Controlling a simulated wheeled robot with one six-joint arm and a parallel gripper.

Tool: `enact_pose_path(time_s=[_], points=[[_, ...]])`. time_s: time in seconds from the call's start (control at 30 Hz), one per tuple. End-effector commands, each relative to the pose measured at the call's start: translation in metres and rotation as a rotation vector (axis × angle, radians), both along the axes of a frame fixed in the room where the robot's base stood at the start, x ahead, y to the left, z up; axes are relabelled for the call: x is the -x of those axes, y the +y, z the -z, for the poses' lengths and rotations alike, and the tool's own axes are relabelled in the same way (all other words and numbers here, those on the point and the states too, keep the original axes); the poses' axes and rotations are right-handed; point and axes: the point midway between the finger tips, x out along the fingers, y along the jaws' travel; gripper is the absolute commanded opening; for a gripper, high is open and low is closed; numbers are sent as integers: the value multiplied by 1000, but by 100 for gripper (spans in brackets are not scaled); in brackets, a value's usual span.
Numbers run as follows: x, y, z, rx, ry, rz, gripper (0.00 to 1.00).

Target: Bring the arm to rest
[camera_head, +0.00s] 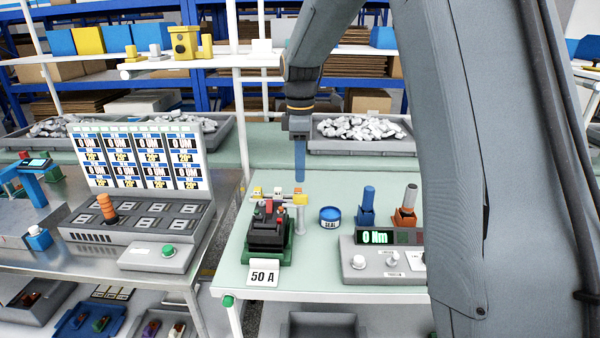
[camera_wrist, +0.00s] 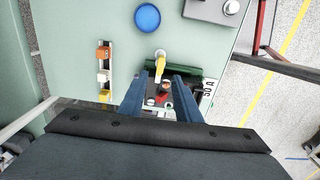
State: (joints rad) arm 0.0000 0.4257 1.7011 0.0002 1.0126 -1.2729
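My arm reaches over the light green table (camera_head: 390,285) from the right in the head view. My gripper (camera_head: 299,178) points down above the table, behind and above a black breaker (camera_head: 268,232) in a green fixture. In the wrist view the two blue fingers of my gripper (camera_wrist: 160,95) stand apart, with nothing held between them. The breaker (camera_wrist: 163,102) shows below and between the fingers, partly hidden by them. A yellow-tipped lever (camera_wrist: 160,64) on the fixture lies just beyond the fingertips.
Near the gripper are a small rack with coloured pieces (camera_wrist: 103,75), a blue SEAL tin (camera_head: 330,222), blue (camera_head: 367,205) and orange (camera_head: 405,217) holders, and a meter reading 0 Nm (camera_head: 376,238). A test panel (camera_head: 145,160) stands left.

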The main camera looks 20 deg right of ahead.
Motion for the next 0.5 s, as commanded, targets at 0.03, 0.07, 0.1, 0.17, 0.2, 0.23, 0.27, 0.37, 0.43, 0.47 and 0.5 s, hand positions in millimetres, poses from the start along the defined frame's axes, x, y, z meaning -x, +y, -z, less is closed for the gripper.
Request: enact_pose_path(time_s=[0.03,0.07,0.1,0.17,0.2,0.23,0.27,0.37,0.43,0.47,0.5], points=[[0,0,0,0,0,0,30],[0,0,0,0,0,0,30],[0,0,0,0,0,0,30],[0,0,0,0,0,1,30],[2,0,1,0,-1,11,30],[5,0,2,0,-2,26,30],[9,0,4,0,-3,47,30],[33,0,13,-2,-14,177,30],[59,0,23,-5,-25,317,30],[72,0,28,-8,-31,384,30],[90,0,35,-12,-40,479,30]])
